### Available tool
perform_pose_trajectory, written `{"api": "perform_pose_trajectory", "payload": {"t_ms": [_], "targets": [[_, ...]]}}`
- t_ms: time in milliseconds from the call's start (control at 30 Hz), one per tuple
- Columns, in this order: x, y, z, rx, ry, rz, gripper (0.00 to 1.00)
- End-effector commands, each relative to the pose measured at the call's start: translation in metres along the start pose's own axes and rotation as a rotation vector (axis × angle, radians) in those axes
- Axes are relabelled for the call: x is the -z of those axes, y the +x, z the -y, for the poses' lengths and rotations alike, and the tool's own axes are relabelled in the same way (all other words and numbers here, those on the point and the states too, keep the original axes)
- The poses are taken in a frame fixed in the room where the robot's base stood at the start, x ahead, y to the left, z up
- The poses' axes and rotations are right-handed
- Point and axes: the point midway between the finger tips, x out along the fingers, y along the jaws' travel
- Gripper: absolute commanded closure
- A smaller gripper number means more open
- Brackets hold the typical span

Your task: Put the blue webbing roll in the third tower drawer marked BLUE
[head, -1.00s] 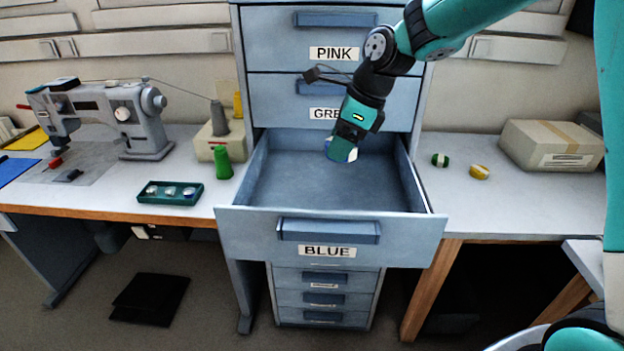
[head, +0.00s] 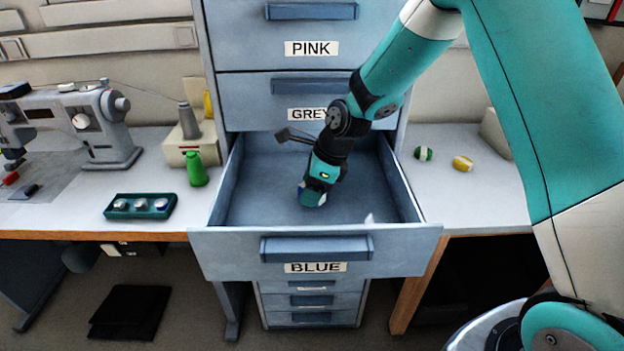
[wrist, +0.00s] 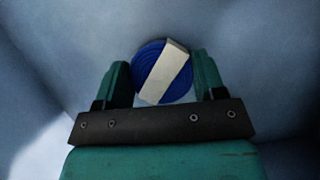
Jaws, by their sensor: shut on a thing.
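The blue webbing roll (wrist: 150,84), with a white band across it, sits between the two green fingers of my gripper (wrist: 163,80) in the wrist view. My gripper is shut on it. In the head view my gripper (head: 312,199) points down inside the open drawer marked BLUE (head: 215,252), left of its middle and towards the front. The roll is mostly hidden there by the fingers. I cannot tell whether the roll touches the drawer floor.
The drawer marked GREY (head: 245,98) and the one marked PINK (head: 245,40) are shut above. A green-and-white roll (head: 423,154) and a yellow roll (head: 463,163) lie on the right bench.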

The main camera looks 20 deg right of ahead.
Motion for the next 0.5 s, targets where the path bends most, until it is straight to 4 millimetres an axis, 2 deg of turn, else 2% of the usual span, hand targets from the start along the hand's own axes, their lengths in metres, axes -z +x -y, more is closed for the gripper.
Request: {"api": "perform_pose_trajectory", "payload": {"t_ms": [200, 300, 500], "targets": [[-0.003, -0.001, 0.038, 0.002, 0.004, 0.001, 0.6], [0.002, 0.009, 0.036, -0.002, 0.005, -0.001, 0.6], [0.003, 0.011, 0.037, 0.002, 0.004, 0.001, 0.6]]}}
